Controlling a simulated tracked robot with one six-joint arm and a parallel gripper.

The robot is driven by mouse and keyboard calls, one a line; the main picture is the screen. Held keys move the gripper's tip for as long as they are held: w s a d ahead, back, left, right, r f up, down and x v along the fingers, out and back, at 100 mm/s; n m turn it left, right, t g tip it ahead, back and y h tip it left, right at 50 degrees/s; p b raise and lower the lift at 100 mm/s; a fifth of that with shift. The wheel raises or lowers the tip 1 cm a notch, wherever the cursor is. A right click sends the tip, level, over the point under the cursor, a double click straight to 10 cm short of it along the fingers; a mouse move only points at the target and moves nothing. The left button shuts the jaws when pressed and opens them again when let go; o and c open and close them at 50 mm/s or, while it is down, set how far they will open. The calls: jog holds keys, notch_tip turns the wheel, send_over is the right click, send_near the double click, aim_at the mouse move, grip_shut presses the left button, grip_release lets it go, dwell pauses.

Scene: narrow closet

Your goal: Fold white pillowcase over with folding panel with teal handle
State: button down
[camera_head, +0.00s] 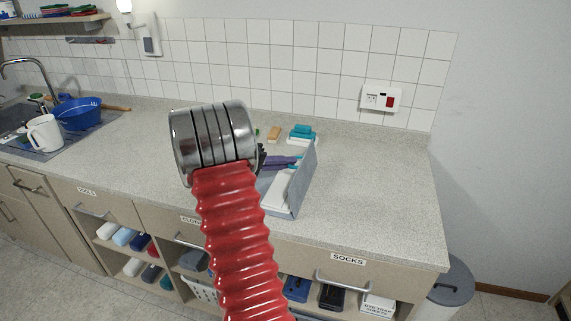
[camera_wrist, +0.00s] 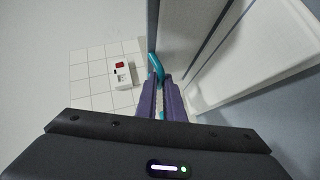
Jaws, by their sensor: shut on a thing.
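The grey folding panel (camera_head: 305,178) stands raised at a steep tilt on the counter in the head view, right of my red arm. In the wrist view the panel (camera_wrist: 176,30) rises close beside my fingers. Its teal handle (camera_wrist: 156,68) is between the purple fingers of my gripper (camera_wrist: 159,92), which is shut on it. My gripper (camera_head: 281,162) also shows partly behind my arm in the head view. The white pillowcase (camera_head: 276,190) lies by the panel's lower part, partly hidden by my arm; white material (camera_wrist: 215,90) also shows at right in the wrist view.
A teal item (camera_head: 302,131) and a tan block (camera_head: 274,133) lie behind the panel. The counter (camera_head: 375,190) is clear to the right. A socket box (camera_head: 380,98) is on the tiled wall. A blue basin (camera_head: 78,115) and white jug (camera_head: 45,134) stand far left.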

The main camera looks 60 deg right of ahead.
jog(key=shift+f, duration=0.1)
dwell(0.6)
jog(key=shift+w+a+f, duration=0.15)
jog(key=shift+w+f, duration=0.4)
jog(key=shift+w, duration=0.1)
